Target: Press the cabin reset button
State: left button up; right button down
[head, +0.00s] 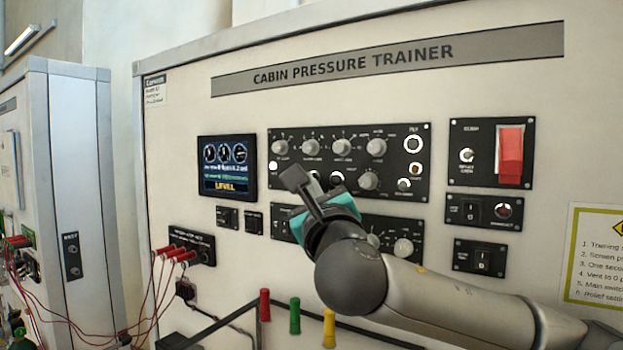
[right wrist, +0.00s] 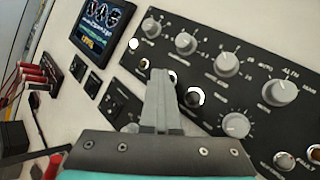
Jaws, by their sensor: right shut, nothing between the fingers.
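My right gripper (head: 293,177) is shut and empty, its fingers pointing up and left in front of the upper knob panel (head: 405,138). In the right wrist view its closed fingers (right wrist: 160,78) overlap the lower left part of that panel, close to a row of small round buttons. One bright white button (head: 273,166) sits at the panel's left edge and also shows in the right wrist view (right wrist: 133,43). A small white button (head: 466,155) is beside the red switch cover. The small labels are too blurred to tell which is cabin reset. Contact cannot be told. My left gripper is out of view.
A display (head: 227,167) is left of the knob panel. The red switch cover (head: 510,155) is at the right. Red plugs with cables (head: 178,252) stick out at lower left.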

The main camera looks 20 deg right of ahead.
jog(key=shift+s+a+f, duration=0.1)
jog(key=shift+s+a, duration=0.35)
jog(key=shift+a, duration=0.05)
jog(key=s+a, duration=0.1)
jog(key=a, duration=0.1)
jog(key=s+a+p, duration=0.1)
jog(key=s+a, duration=0.1)
dwell(0.5)
dwell(0.7)
